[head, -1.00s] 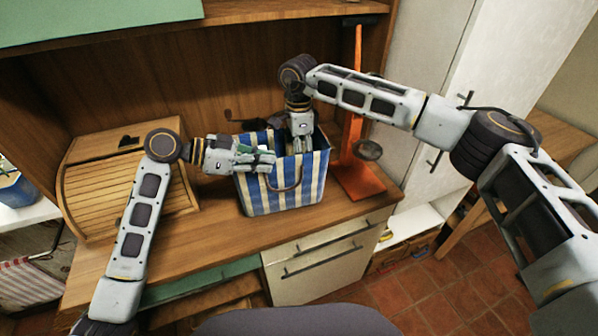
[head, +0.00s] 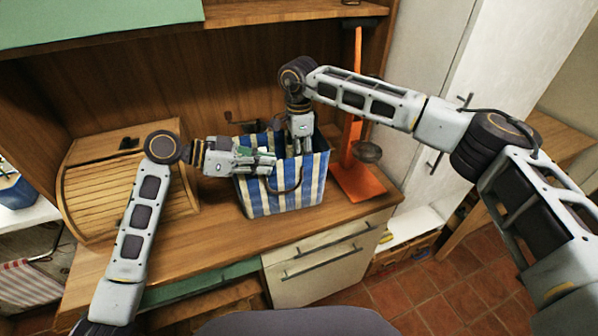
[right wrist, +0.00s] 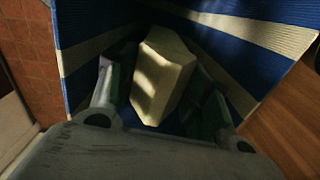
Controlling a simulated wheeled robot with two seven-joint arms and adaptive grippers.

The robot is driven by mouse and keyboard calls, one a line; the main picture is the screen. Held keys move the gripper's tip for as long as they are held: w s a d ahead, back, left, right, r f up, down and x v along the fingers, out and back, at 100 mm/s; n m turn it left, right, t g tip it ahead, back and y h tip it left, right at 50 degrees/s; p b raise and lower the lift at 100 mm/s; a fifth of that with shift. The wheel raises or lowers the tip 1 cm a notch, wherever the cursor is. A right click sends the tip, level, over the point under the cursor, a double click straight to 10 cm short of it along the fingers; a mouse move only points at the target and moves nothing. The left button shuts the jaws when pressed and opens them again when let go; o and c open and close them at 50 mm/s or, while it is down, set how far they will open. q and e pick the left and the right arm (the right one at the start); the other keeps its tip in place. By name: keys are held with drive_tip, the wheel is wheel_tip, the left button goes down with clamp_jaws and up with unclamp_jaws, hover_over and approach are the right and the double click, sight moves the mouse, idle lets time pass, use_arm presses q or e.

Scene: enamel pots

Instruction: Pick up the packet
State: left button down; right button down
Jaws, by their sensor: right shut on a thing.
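The packet (right wrist: 162,75) is a pale cream block inside the blue-and-white striped bag, seen in the right wrist view. My right gripper (right wrist: 160,95) reaches down into the bag with its fingers on either side of the packet, shut on it. In the head view the right gripper (head: 301,146) enters the bag's open top, and the packet is hidden there. The striped bag (head: 290,192) stands upright on the wooden counter. My left gripper (head: 262,162) is at the bag's left front rim, near the handle; I cannot tell whether its fingers are apart.
A wooden bread box (head: 125,190) stands left of the bag on the counter (head: 215,240). An orange stand (head: 356,180) with a small grey pan is close on the right. The cabinet's back panel and upper shelf (head: 280,12) bound the space behind.

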use_arm(q)
drive_tip(key=shift+f, duration=0.1)
use_arm(e)
drive_tip(key=shift+r, duration=5.05)
use_arm(q)
drive_tip(key=c, duration=1.6)
unclamp_jaws()
drive_tip(key=shift+o, duration=0.2)
drive_tip(key=shift+a, duration=0.15)
drive_tip(key=v, duration=1.1)
drive_tip(key=shift+a+r, duration=0.2)
drive_tip(key=shift+a, duration=0.15)
